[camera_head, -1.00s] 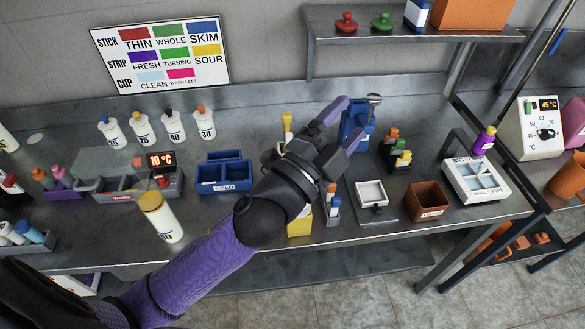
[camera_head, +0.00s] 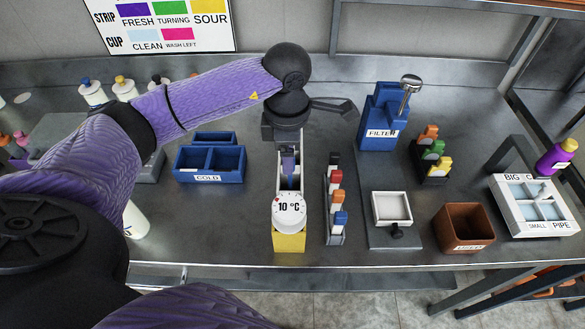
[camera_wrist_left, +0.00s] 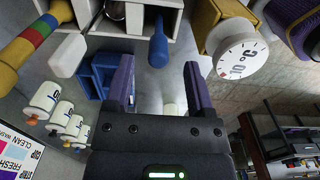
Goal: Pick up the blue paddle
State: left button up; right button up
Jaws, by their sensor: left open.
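A blue paddle-like piece (camera_wrist_left: 158,45) with a rounded end shows in the left wrist view, standing out from a white compartmented holder (camera_wrist_left: 130,14). It lies ahead of my left gripper (camera_wrist_left: 160,88), roughly in line with the gap between the two purple fingers. The fingers are apart and nothing is between them. In the head view my left gripper (camera_head: 288,160) points down over the narrow holder behind the 10 °C dial (camera_head: 289,209). The gripper and wrist hide most of that holder, and I cannot make out the paddle clearly there.
The blue COLD box (camera_head: 209,176) stands to the left. A rack of coloured pieces (camera_head: 337,205), a plate with a white tray (camera_head: 391,208) and a brown box (camera_head: 464,228) stand to the right. The blue FILTER block (camera_head: 381,118) is behind. A striped rod (camera_wrist_left: 30,42) shows in the wrist view.

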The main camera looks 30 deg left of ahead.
aim_at(290, 180)
pick_arm(q)
notch_tip(290, 180, down, 5)
jog(key=shift+w+r+b, duration=0.1)
jog(key=shift+r+b, duration=0.05)
jog(key=shift+b, duration=0.15)
grip_shut()
